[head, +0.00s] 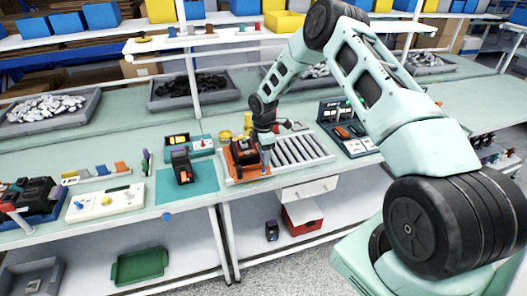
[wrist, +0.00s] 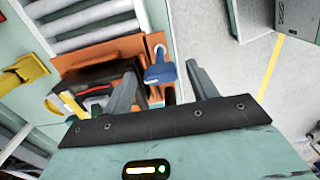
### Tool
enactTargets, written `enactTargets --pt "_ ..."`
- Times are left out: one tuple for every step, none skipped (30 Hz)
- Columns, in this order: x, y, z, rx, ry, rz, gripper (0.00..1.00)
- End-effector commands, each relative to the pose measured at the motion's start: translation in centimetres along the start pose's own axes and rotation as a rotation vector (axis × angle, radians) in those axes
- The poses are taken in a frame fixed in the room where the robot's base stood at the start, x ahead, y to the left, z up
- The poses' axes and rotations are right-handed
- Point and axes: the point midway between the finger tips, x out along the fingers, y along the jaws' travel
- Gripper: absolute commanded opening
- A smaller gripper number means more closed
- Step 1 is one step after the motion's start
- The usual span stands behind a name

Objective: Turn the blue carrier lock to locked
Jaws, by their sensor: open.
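The blue carrier lock (wrist: 160,72) is a small blue handle at the edge of the orange carrier (wrist: 98,57), seen in the wrist view. A black breaker with a red mark (wrist: 95,90) sits in the carrier, partly hidden by a finger. In the head view the orange carrier (head: 232,172) with the black breaker (head: 243,153) lies on the bench at the left end of the rollers. My gripper (wrist: 160,67) is open and empty, its fingers appearing on either side of the blue lock in the wrist view. I cannot tell whether they touch it.
A roller track (head: 303,149) lies right of the carrier. A teal mat (head: 200,188) with a black device (head: 182,166) lies to the left. A yellow object (wrist: 22,73) shows beside the carrier. The bench's front edge is close to the carrier.

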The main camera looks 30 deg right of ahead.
Motion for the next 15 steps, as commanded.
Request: enactTargets --pt "0.01 0.01 0.0 0.0 0.0 0.0 0.58" --pt "0.01 0.01 0.01 0.0 0.0 0.0 0.58" --pt "0.01 0.01 0.01 0.0 0.0 0.0 0.58" --pt "0.01 0.0 0.01 0.0 0.0 0.0 0.58" --pt "0.0 0.0 0.0 0.0 0.0 0.0 0.5" --pt "0.0 0.0 0.0 0.0 0.0 0.0 0.39" --pt "-0.01 0.0 0.01 0.0 0.0 0.0 0.3" --pt "-0.01 0.0 0.01 0.0 0.0 0.0 0.22" --pt "-0.01 0.0 0.0 0.0 0.0 0.0 0.13" --pt "-0.01 0.0 0.01 0.0 0.0 0.0 0.13" --pt "-0.02 0.0 0.0 0.0 0.0 0.0 0.13" --pt "-0.02 0.0 0.01 0.0 0.0 0.0 0.13" --pt "-0.02 0.0 0.0 0.001 0.0 0.0 0.13" --pt "-0.01 0.0 0.0 0.002 0.0 0.0 0.13" --pt "0.0 0.0 0.0 0.006 0.0 0.0 0.14"
